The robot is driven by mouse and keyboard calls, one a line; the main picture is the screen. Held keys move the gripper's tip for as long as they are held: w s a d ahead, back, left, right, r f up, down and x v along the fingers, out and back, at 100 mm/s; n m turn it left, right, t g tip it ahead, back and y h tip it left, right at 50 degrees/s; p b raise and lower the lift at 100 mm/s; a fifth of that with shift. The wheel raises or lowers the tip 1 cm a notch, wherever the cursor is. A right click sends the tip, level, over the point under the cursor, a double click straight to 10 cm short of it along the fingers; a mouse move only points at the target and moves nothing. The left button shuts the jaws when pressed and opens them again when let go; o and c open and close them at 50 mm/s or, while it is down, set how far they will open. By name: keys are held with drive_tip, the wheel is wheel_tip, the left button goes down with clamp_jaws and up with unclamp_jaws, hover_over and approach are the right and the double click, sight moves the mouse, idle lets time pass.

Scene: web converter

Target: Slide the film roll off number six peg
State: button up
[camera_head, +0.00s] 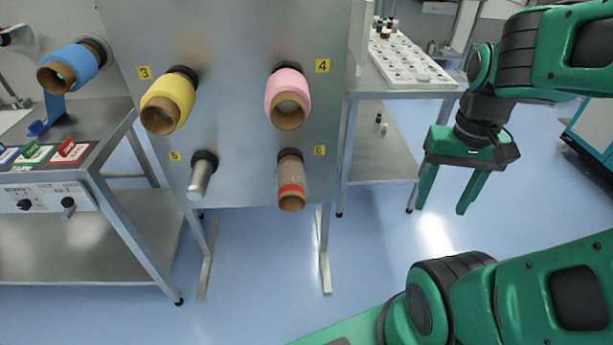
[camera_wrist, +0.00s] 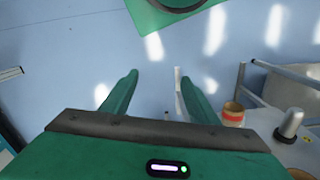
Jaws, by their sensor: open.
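The film roll (camera_head: 291,176) is on the number six peg, beside the yellow label 6 (camera_head: 319,150). It is clear film with a red band and a brown core end facing out. It hides most of the peg. In the wrist view the roll (camera_wrist: 233,113) shows at the right, beyond the fingers. My gripper (camera_head: 442,205) is open and empty, to the right of the roll and apart from it, with its fingers pointing down. In the wrist view its two fingers (camera_wrist: 158,88) stand apart over bare floor.
On the same metal panel (camera_head: 235,110) are a yellow roll (camera_head: 167,102) on peg 3, a pink roll (camera_head: 288,95) on peg 4 and a bare peg 5 (camera_head: 200,178). A side table (camera_head: 400,92) holds a white tray. Open floor lies below my gripper.

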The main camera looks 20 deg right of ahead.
drive_tip(key=o, duration=0.5)
drive_tip(key=shift+w, duration=0.15)
drive_tip(key=o, duration=0.5)
drive_tip(key=shift+n+t+h, duration=0.4)
drive_tip(key=shift+n+t, duration=0.1)
drive_tip(key=shift+t, duration=0.2)
drive_tip(key=w+f, duration=0.1)
drive_tip(key=w, duration=0.2)
drive_tip(key=w+f, duration=0.1)
drive_tip(key=w, duration=0.2)
drive_tip(key=w+f, duration=0.1)
drive_tip(key=w, duration=0.2)
drive_tip(key=shift+w+a+f, duration=0.1)
drive_tip(key=shift+a+f, duration=0.15)
drive_tip(key=shift+a, duration=0.15)
drive_tip(key=t+y, duration=0.4)
drive_tip(key=t, duration=0.1)
approach(292, 189)
drive_tip(key=w+d+f, duration=0.2)
drive_tip(key=w+f, duration=0.1)
drive_tip(key=shift+w+a+f+n, duration=0.3)
drive_tip(key=shift+w+a+f, duration=0.1)
drive_tip(key=shift+a+f, duration=0.05)
drive_tip(key=x, duration=1)
drive_tip(key=shift+s, duration=0.1)
drive_tip(key=shift+d, duration=0.1)
drive_tip(key=c, duration=1.4)
